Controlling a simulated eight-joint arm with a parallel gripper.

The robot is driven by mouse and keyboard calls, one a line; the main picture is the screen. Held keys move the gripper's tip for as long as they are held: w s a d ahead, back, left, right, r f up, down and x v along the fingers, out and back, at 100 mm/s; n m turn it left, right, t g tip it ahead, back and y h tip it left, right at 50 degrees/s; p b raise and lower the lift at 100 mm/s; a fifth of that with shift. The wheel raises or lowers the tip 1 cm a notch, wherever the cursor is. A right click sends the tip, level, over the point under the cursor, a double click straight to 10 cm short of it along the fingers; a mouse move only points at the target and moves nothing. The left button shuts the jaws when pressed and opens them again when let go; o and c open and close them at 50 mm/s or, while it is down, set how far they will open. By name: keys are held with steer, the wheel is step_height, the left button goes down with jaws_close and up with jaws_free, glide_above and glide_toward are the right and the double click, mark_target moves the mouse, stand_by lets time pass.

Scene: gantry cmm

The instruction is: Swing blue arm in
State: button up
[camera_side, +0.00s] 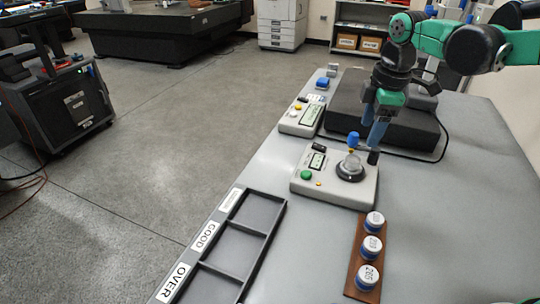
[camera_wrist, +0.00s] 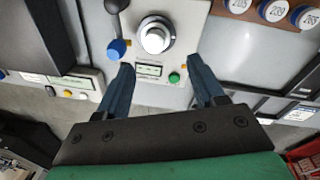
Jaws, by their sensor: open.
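The pale measuring device (camera_side: 330,193) stands on the grey table with a small display, a green button and a dark round stage (camera_side: 351,171). A silver round piece sits on the stage; it shows in the wrist view (camera_wrist: 154,39). The blue arm end (camera_side: 353,139) appears close to the stage in the side view. In the wrist view the blue end (camera_wrist: 117,48) is left of the stage, with a dark rod reaching up from it. My gripper (camera_side: 376,134) is near the device's back right; its blue fingers (camera_wrist: 162,73) are apart, with the display between them in view. Nothing is between the fingertips.
A brown rack (camera_side: 367,264) holds three white-topped blue cylinders (camera_side: 372,246) at the front right. A dark sorting tray (camera_side: 238,245) with labelled compartments lies front left. A second control box (camera_side: 301,118) and a dark block (camera_side: 400,124) stand behind the device.

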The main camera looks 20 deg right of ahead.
mark_target(354, 157)
steer(key=w+f+n+g, duration=0.1)
steer(key=w+f+n, duration=0.1)
steer(key=n, duration=0.1)
steer(key=shift+w, duration=0.2)
step_height(354, 157, down, 8)
steer(key=shift+r, duration=0.25)
step_height(354, 157, up, 8)
steer(key=shift+s+a+r, duration=0.1)
steer(key=shift+a, duration=0.05)
steer(key=s+a+r+n, duration=0.3)
steer(key=s+a, duration=0.1)
steer(key=a, duration=0.3)
steer(key=s+a+r+n, duration=0.3)
steer(key=s+a+r, duration=0.1)
steer(key=a, duration=0.4)
steer(key=shift+s+a+r, duration=0.2)
steer(key=shift+s+r, duration=0.05)
steer(key=shift+s, duration=0.55)
